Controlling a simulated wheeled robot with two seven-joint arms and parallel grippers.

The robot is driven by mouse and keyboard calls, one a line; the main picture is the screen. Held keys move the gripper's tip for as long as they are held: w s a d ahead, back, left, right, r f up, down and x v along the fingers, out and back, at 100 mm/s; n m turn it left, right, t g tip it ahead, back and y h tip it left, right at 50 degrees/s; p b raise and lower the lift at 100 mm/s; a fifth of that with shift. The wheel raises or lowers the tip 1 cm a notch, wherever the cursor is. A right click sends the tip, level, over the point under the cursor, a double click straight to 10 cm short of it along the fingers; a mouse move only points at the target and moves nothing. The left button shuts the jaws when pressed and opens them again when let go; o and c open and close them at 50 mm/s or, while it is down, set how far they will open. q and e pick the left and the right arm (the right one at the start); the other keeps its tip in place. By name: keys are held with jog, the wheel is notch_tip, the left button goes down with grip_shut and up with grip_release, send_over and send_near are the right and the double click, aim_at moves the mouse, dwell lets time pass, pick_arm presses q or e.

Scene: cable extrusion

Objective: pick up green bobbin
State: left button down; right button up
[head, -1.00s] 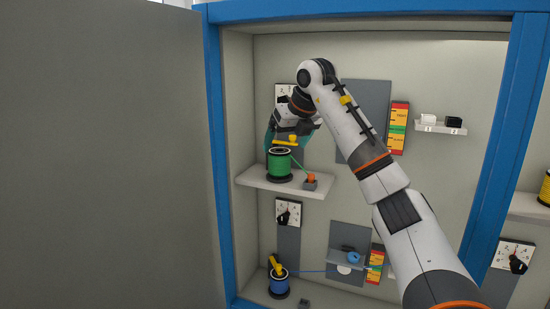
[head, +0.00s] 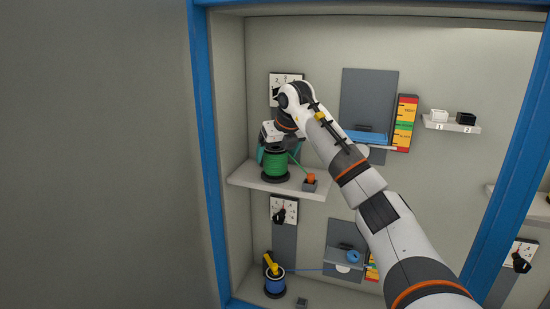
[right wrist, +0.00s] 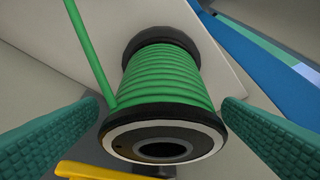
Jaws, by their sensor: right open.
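The green bobbin (head: 274,163) stands upright on the upper shelf at the left of the cabinet, with black flanges and green cable wound on it. It also fills the middle of the right wrist view (right wrist: 168,85). My right gripper (right wrist: 166,120) is open, its two teal fingers on either side of the bobbin's near flange. The fingers look close to the rim; I cannot tell whether they touch it. In the head view the wrist partly hides the bobbin's top. My left gripper is not in view.
A blue bobbin (head: 275,282) stands below. A blue cabinet post (head: 205,130) is close at left. A white and a black block sit on a right shelf (head: 452,126).

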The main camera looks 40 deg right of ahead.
jog(key=shift+w+f+p, duration=0.2)
jog(key=shift+f+p, duration=0.1)
jog(key=shift+f, duration=0.1)
jog(key=shift+w+f, duration=0.1)
jog(key=shift+f, duration=0.3)
jog(key=shift+w+f, duration=0.1)
jog(key=shift+f, duration=0.15)
jog(key=shift+w+d+f, duration=0.15)
jog(key=shift+f, duration=0.1)
jog(key=shift+r, duration=0.1)
jog(key=c, duration=0.9)
jog(key=shift+c, duration=1.1)
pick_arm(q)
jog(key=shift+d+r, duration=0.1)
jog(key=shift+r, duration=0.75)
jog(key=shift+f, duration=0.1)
pick_arm(e)
jog(key=shift+r, duration=0.1)
